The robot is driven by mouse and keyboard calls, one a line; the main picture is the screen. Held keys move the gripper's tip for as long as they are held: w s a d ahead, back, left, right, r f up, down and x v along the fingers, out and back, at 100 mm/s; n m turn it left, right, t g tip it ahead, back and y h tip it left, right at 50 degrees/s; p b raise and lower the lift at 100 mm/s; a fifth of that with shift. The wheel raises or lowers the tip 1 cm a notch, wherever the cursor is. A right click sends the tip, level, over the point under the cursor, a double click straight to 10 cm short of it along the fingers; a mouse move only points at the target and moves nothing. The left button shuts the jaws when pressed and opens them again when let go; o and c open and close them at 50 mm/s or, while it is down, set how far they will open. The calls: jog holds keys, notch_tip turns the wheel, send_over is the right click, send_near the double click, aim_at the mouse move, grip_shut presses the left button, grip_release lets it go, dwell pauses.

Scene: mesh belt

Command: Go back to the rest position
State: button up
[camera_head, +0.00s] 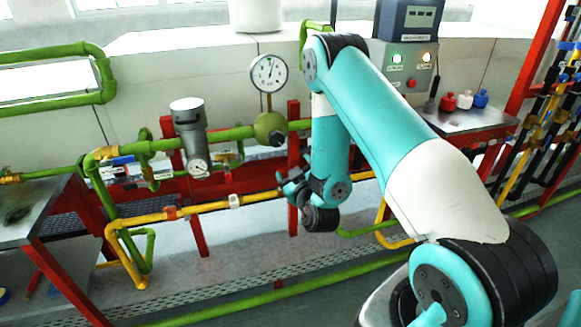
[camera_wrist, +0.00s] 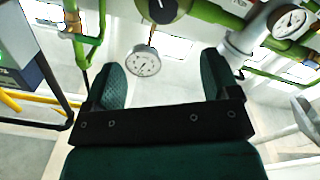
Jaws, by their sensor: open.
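My gripper (camera_wrist: 163,85) is open in the wrist view, with its two green pads apart and nothing between them. In the head view my arm reaches in from the lower right and bends down at the middle. My gripper (camera_head: 288,186) there is small and partly hidden by my wrist, near the yellow pipe (camera_head: 258,199) and in front of the red frame. I cannot tell from these views how close it is to the pipe.
Green pipes (camera_head: 235,134) carry a round gauge (camera_head: 269,73) and a grey filter housing (camera_head: 190,135). A control box (camera_head: 405,68) stands behind my arm. Red and blue bottles (camera_head: 464,100) sit on a shelf at the right.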

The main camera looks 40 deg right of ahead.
jog(key=shift+s+a, duration=0.3)
jog(key=shift+s, duration=0.15)
jog(key=w+a+r+n+g+y, duration=0.1)
jog(key=a+r+y, duration=0.2)
jog(key=a, duration=0.3)
jog(key=w+a+r+g+y, duration=0.2)
jog(key=a+r+y, duration=0.1)
jog(key=a+y, duration=0.15)
jog(key=s+a+r+n+g+y, duration=0.2)
jog(key=s+a+r+g+y, duration=0.35)
jog(key=a, duration=0.55)
jog(key=s+a+r+n+g+h, duration=0.1)
jog(key=s+r+g, duration=0.2)
jog(key=s, duration=0.9)
jog(key=s+a+r+n+g+h, duration=0.1)
jog(key=s+r+g, duration=0.3)
jog(key=s, duration=0.9)
jog(key=shift+s+a+r+g+h, duration=0.2)
jog(key=shift+a+g+h, duration=0.3)
jog(key=shift+g, duration=0.25)
